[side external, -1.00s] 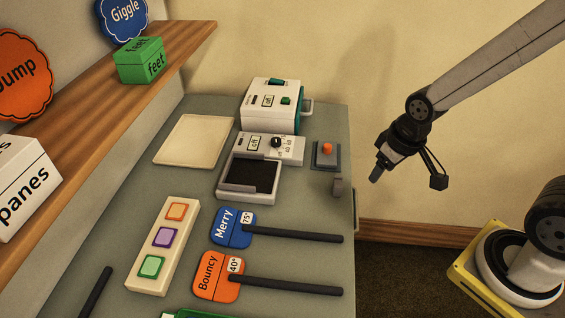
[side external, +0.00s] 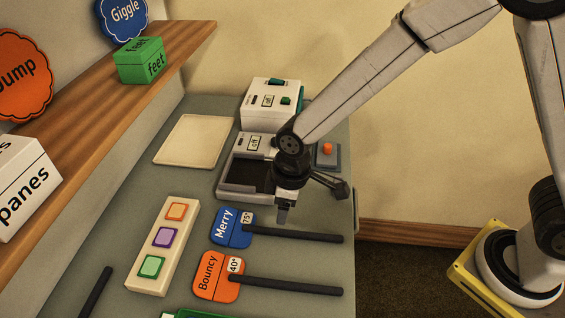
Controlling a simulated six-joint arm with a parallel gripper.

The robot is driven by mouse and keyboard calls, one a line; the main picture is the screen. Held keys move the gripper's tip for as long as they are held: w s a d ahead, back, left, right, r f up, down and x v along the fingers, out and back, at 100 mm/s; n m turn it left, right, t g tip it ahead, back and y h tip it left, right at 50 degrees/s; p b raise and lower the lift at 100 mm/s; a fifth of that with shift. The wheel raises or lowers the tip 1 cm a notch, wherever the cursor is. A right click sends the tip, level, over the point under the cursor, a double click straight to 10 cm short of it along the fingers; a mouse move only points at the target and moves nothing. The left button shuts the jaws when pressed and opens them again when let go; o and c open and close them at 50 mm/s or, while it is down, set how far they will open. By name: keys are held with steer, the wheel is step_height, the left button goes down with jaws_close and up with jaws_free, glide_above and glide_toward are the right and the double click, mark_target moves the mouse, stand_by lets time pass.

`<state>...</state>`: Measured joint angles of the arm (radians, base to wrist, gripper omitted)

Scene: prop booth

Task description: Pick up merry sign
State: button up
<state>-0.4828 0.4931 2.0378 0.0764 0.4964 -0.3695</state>
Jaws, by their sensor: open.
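The merry sign (side external: 231,228) lies flat on the grey-green table. It has a blue head reading "Merry" with a white "75°" tag, and a black stick (side external: 300,235) pointing right. My gripper (side external: 284,214) is open and empty, pointing down just behind the stick and right of the blue head. It appears above the table and apart from the stick; the exact height is hard to tell. My arm hides part of the device behind it.
The orange Bouncy sign (side external: 218,276) lies in front, its black stick parallel. A strip of coloured buttons (side external: 163,244) is at left. A white device with a dark tray (side external: 225,190) and an orange-button box (side external: 327,158) stand behind. A wooden shelf (side external: 110,105) runs along the left.

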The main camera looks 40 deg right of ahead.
mark_target(278, 230)
steer(key=shift+w+a+f, duration=0.1)
steer(key=shift+w+f, duration=0.05)
steer(key=shift+f, duration=1.15)
steer(key=shift+f, duration=0.1)
steer(key=shift+w+a+f, duration=0.1)
steer(key=shift+a+f, duration=0.05)
steer(key=shift+f, duration=1.1)
steer(key=shift+w+a+f, duration=0.1)
steer(key=shift+a+f, duration=0.05)
steer(key=shift+f, duration=1.05)
jaws_close()
